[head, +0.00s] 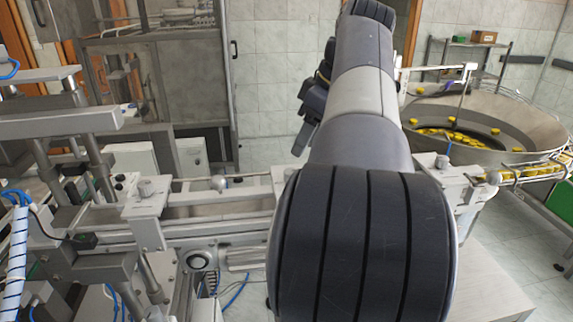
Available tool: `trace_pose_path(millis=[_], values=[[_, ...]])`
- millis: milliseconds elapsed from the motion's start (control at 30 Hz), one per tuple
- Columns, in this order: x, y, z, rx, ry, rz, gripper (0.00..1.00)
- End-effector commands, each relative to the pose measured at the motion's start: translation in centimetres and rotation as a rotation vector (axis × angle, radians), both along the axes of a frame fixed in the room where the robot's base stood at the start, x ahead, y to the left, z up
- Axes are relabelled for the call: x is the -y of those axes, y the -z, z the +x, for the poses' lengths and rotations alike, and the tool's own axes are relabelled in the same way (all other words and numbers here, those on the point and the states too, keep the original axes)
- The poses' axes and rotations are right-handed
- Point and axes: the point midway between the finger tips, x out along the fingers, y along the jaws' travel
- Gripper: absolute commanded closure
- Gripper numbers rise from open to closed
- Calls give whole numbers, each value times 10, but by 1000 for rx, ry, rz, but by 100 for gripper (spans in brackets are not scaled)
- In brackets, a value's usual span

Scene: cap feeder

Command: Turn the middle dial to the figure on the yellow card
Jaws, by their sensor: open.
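My gripper (304,136) shows only in part, as dark pieces left of my pale grey and dark arm, above the machine's rail. It is open, and I see nothing held in it. My arm covers the middle of the machine. I cannot make out the middle dial or any figure on it. No yellow card is visible.
A metal rail (225,227) runs across the machine, with a pale clamp block (149,197) at left and another (440,172) right of my arm. A steel bowl (535,125) with yellow caps stands at the right. Metal frames and posts crowd the left.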

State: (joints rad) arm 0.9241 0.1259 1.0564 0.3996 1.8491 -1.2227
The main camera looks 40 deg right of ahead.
Motion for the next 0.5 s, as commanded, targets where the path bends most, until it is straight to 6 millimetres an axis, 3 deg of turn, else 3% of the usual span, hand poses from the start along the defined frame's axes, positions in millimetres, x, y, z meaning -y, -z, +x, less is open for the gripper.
trace_pose_path(millis=[300, 500], values=[[-10, 50, 19, -2, -2, 1, 52], [-12, 67, 26, -1, 0, 0, 52]])
